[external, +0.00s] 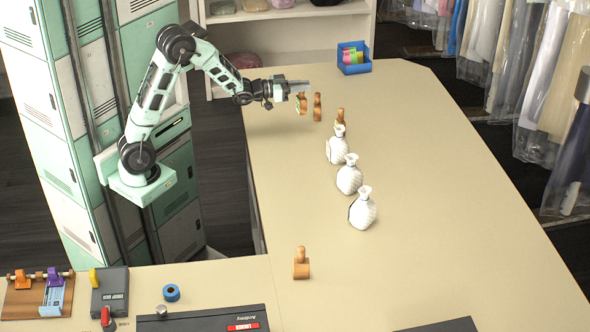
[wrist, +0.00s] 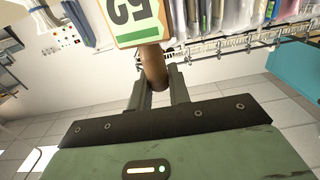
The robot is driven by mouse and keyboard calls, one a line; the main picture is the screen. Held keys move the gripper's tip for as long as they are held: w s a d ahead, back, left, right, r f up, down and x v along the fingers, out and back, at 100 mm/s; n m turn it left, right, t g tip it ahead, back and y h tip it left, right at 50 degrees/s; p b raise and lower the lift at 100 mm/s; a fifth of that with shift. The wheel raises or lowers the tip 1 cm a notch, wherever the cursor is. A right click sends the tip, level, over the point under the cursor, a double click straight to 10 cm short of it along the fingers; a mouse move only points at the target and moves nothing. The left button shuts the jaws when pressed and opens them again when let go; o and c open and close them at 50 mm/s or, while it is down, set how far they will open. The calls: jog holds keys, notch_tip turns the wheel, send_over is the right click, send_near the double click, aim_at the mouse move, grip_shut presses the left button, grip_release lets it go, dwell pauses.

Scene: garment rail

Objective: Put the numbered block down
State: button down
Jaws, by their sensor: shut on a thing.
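My gripper (external: 297,88) is at the far left part of the beige counter (external: 420,150), over its top. It is shut on the brown round peg of the numbered block (external: 301,105). In the wrist view, my gripper's fingers (wrist: 158,85) close on that peg, and the block (wrist: 137,22) shows a white and green label with a dark number, partly cut off by the frame. I cannot tell whether the block touches the counter. A similar wooden block (external: 317,107) stands just to its right, and another (external: 340,117) stands further right, behind the white vases.
Three white patterned vases (external: 349,175) stand in a line down the counter. A lone wooden block (external: 301,264) stands near the front. A blue bin (external: 354,58) with coloured cards sits at the back. Bagged garments (external: 540,100) hang at right. The right half of the counter is clear.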

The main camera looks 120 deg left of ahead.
jog(key=r, duration=0.5)
jog(key=shift+w+d+r, duration=0.1)
jog(key=shift+w+r, duration=0.2)
jog(key=shift+w, duration=0.05)
jog(key=w+d+m+t+h+p, duration=0.1)
jog(key=w+d+m+t+h, duration=0.15)
jog(key=w+d, duration=0.5)
jog(key=w+d+m+t+h+p, duration=0.1)
jog(key=w+d+m+t+h, duration=0.2)
jog(key=w, duration=0.7)
jog(key=w+d+m+h+p, duration=0.15)
jog(key=w+d+h, duration=0.35)
jog(key=d, duration=0.5)
jog(key=w+d+m+g+h, duration=0.1)
jog(key=w+d+m+h, duration=0.25)
jog(key=w+d, duration=0.45)
jog(key=w+d+m+h, duration=0.2)
jog(key=w+d+h, duration=0.25)
jog(key=d, duration=0.75)
jog(key=s+d+m+g+h+p, duration=0.1)
jog(key=d+m+g+h, duration=0.3)
jog(key=d, duration=1.3)
jog(key=s+d+m+g+h+p, duration=0.1)
jog(key=d+m+g+h+p, duration=0.3)
jog(key=d, duration=1.2)
notch_tip(320, 180, down, 15)
jog(key=t+h+b, duration=0.1)
jog(key=shift+w+a+f+n, duration=0.15)
jog(key=shift+w+n, duration=0.15)
jog(key=shift+n, duration=0.05)
